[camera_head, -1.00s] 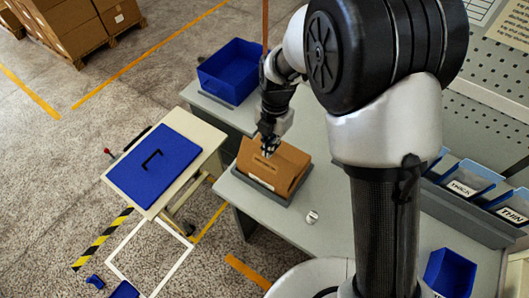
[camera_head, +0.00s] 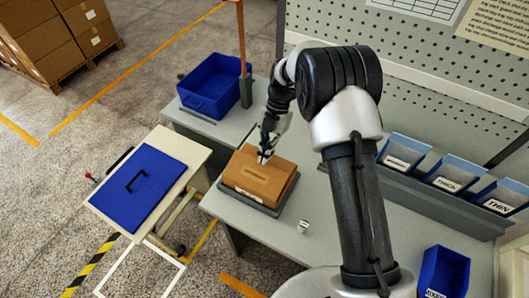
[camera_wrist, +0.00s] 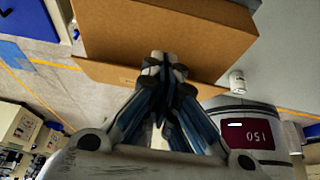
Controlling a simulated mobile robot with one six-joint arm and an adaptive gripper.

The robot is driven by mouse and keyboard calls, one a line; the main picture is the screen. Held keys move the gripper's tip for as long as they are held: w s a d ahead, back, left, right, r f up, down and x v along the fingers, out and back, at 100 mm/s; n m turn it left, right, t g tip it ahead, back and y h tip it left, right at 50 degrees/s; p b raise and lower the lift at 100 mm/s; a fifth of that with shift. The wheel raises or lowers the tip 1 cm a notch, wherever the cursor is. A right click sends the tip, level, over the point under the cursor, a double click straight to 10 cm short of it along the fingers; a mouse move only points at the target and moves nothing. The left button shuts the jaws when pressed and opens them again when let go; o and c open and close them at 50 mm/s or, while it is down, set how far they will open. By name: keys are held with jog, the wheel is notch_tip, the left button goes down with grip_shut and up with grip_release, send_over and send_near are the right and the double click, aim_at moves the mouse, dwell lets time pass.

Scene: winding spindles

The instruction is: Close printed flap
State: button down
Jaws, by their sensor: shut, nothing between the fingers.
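A brown cardboard box (camera_head: 258,182) sits in a shallow grey tray (camera_head: 247,205) on the grey table. A slot-like mark shows on its upper side in the head view. In the wrist view, the box (camera_wrist: 165,30) fills the top, with a thin cardboard flap (camera_wrist: 110,72) along its lower edge. I cannot read any print on the flap. My gripper (camera_head: 263,158) is shut and empty at the box's far upper edge. In the wrist view, its fingertips (camera_wrist: 163,66) overlap the flap edge; contact is unclear. The fingers hide part of the flap.
A small white cylinder (camera_head: 304,227) stands right of the tray. A blue bin (camera_head: 215,90) is behind, and labelled blue bins (camera_head: 450,180) line the right. A cart with a blue panel (camera_head: 140,187) stands left. Table space between the box and right bins is partly crossed by my arm.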

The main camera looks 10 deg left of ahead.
jog(key=shift+f, duration=0.15)
dwell(0.6)
jog(key=shift+r, duration=0.9)
